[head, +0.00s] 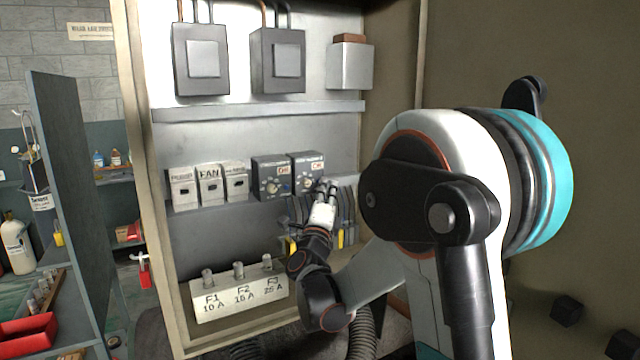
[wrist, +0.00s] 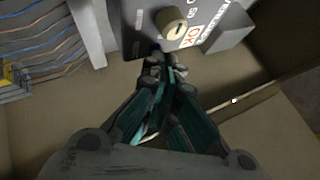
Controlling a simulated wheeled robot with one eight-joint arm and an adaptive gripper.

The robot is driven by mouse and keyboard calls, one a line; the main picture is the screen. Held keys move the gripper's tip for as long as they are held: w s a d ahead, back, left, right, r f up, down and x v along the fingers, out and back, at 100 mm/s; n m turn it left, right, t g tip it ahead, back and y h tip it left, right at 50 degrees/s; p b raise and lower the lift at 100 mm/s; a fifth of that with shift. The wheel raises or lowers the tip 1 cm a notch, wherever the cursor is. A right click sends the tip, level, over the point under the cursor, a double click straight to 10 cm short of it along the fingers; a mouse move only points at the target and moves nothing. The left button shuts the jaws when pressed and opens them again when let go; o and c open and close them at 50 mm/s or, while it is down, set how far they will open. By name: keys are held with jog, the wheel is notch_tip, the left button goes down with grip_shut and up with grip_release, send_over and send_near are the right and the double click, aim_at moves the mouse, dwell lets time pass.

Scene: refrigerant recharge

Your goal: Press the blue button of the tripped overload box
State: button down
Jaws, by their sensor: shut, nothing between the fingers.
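Two dark overload boxes sit side by side on the middle shelf of the open cabinet, a left one (head: 271,177) and a right one (head: 308,163). Each has a knob and a small white label with red marks. My gripper (head: 327,188) is shut and empty, its fingertips at the lower front of the right box. In the wrist view a box (wrist: 205,14) with a tan knob and a red "OK" label lies just beyond my fingertips (wrist: 160,68). I cannot tell whether they touch it.
White boxes, one marked FAN (head: 209,184), stand left of the overload boxes. A fuse block (head: 238,292) sits below. Wires (head: 346,215) hang at the right under the shelf. The cabinet's left wall (head: 140,180) and right wall (head: 405,60) bound the space.

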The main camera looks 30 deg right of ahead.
dwell(0.3)
jog(key=shift+s, duration=0.75)
jog(key=shift+s, duration=0.2)
jog(key=s, duration=0.4)
jog(key=shift+s+d, duration=0.1)
jog(key=shift+s, duration=0.2)
dwell(0.5)
